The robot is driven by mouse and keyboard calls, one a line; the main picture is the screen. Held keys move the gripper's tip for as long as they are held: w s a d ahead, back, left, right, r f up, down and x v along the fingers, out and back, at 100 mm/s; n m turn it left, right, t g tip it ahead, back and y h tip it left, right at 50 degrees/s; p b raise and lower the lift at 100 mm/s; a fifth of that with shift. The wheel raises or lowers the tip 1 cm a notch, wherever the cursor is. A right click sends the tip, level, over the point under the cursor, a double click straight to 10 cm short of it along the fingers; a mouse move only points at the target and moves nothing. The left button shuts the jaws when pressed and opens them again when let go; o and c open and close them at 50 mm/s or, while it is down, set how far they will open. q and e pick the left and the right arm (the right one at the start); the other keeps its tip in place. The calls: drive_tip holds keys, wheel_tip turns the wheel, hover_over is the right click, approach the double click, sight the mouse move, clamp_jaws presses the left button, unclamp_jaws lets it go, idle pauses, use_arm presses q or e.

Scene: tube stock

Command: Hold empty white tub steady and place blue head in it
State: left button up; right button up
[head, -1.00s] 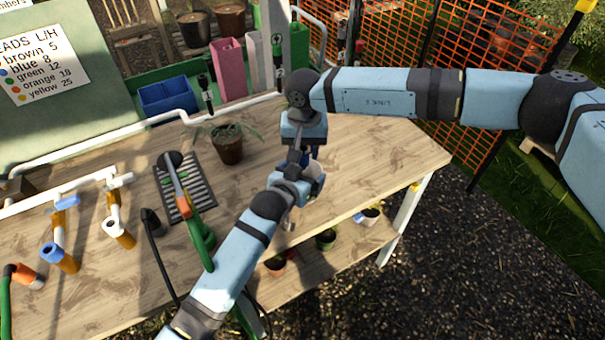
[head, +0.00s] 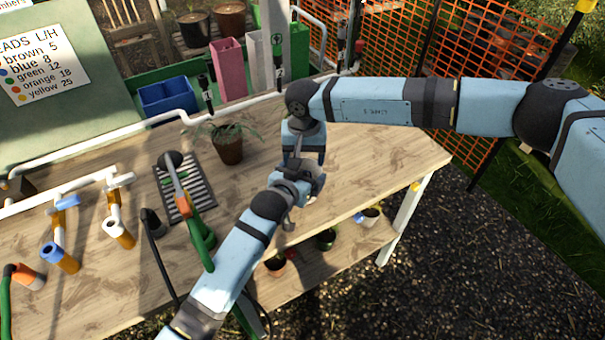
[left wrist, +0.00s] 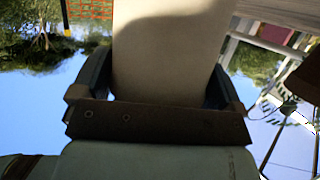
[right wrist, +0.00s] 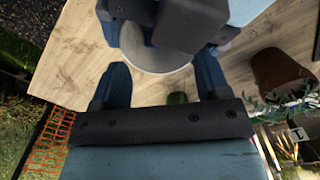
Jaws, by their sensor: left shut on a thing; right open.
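My left gripper (head: 302,182) is shut on the white tub, whose pale wall (left wrist: 170,55) fills the space between the fingers in the left wrist view. The tub is held up near the table's front edge and is mostly hidden by my arms in the head view. My right gripper (right wrist: 160,88) is open, pointing at the tub from above. The tub's pale round rim (right wrist: 158,62) shows beyond its fingertips, partly covered by my left gripper. A small dark blue patch (right wrist: 148,38) shows there; I cannot tell whether it is the blue head or a finger.
A potted plant (head: 230,148) stands behind my grippers. A slatted grate (head: 186,186) and a green-handled tool (head: 198,235) lie left. Small pots (head: 326,240) stand on the lower shelf. The table's right end is clear.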

wheel_tip(320, 180, up, 12)
idle(0.5)
use_arm(q)
drive_tip(key=o, duration=0.6)
